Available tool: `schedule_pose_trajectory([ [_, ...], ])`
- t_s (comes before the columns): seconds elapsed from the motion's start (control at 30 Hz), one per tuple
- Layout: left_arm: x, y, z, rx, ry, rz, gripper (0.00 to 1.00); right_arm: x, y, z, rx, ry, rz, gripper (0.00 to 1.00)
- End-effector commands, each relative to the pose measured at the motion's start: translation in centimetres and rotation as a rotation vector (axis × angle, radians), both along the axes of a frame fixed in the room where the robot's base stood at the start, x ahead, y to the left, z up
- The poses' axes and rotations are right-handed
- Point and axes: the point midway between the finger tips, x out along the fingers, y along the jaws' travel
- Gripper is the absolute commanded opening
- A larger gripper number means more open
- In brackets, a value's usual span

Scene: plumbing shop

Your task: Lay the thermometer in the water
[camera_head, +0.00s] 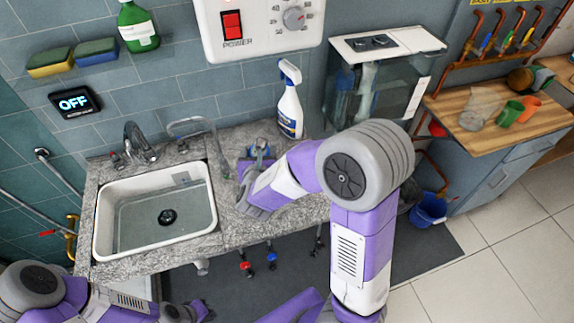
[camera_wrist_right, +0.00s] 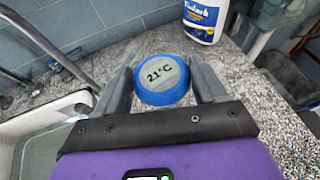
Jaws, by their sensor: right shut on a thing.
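The thermometer is a round blue-rimmed disc reading 21°C (camera_wrist_right: 162,80). In the right wrist view it sits between the fingers of my right gripper (camera_wrist_right: 163,88), which is shut on it over the granite counter. In the head view my right gripper (camera_head: 256,160) is over the counter just right of the sink, and the thermometer is mostly hidden there. The white sink (camera_head: 103,222) holds clear, shallow-looking water (camera_head: 140,222) with a dark drain in the middle. My left gripper (camera_head: 200,311) is low at the bottom edge, in front of the counter and empty; its finger opening is unclear.
A faucet (camera_head: 137,143) stands behind the sink, and a thin curved spout (camera_head: 190,123) rises at its back right corner. A white spray bottle (camera_head: 290,100) stands at the counter's back. A display on the wall reads OFF (camera_head: 75,102). A blue bucket (camera_head: 428,211) is on the floor.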

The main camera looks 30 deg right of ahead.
Motion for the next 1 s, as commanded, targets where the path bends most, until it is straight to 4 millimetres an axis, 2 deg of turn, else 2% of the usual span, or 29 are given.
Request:
schedule_pose_trajectory([
  [0.03,0.0,0.0,-1.1,0.0,0.001,0.001,0.0,0.6,-1.8,-0.6,0.003,-0.003,-0.057,0.41],
  [0.1,0.0,0.0,-1.7,0.001,0.001,0.001,0.0,1.0,-3.7,-0.6,0.004,-0.001,-0.119,0.41],
  [0.2,-0.1,0.0,-2.2,0.001,0.001,0.001,0.0,1.4,-5.8,-0.6,0.007,0.004,-0.183,0.41],
  [0.3,0.0,0.0,-2.8,0.0,0.001,0.001,0.0,1.4,-6.8,-1.3,0.008,0.011,-0.213,0.41],
  [0.53,0.0,0.0,-4.5,0.0,0.0,0.0,0.0,1.5,-6.9,-5.6,0.007,0.013,-0.218,0.41],
  [0.77,0.0,0.0,-5.0,0.0,0.0,0.0,0.0,1.5,-6.9,-7.3,0.008,0.012,-0.217,0.41],
  [1.0,0.0,0.0,-6.3,0.0,0.0,0.0,0.0,1.4,-6.8,-10.5,0.007,0.012,-0.216,0.41],
])
